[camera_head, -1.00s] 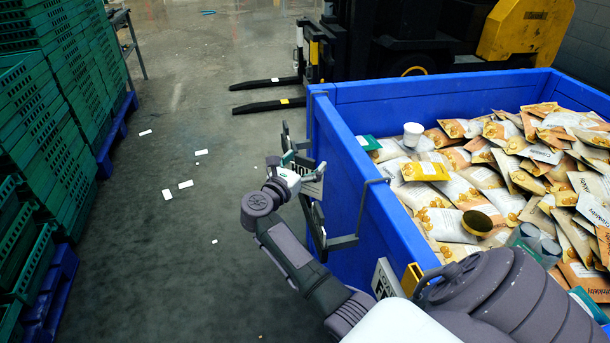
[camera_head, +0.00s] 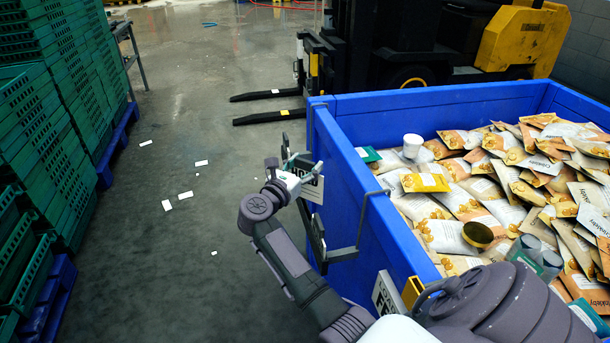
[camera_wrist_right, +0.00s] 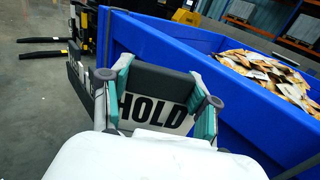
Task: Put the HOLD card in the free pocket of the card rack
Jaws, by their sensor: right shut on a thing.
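The HOLD card (camera_wrist_right: 152,112) is white with black letters and a dark band above them, in the right wrist view. My right gripper (camera_wrist_right: 161,97) is shut on it, with a teal-padded finger at each side. In the head view, my right gripper (camera_head: 298,172) holds the card (camera_head: 313,190) upright just outside the blue bin's left wall. The dark card rack (camera_head: 316,232) hangs on that wall from hooks, beside and below the card. The gripper and card partly hide the rack, and I cannot tell whether the card touches a pocket. My left gripper is out of view.
The blue bin (camera_head: 350,200) is full of snack pouches, with a white cup (camera_head: 412,145) near its left wall. Another lettered card (camera_head: 387,293) is on the wall nearer me. Green crates (camera_head: 50,120) stand left. Floor between is open, with scattered white labels.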

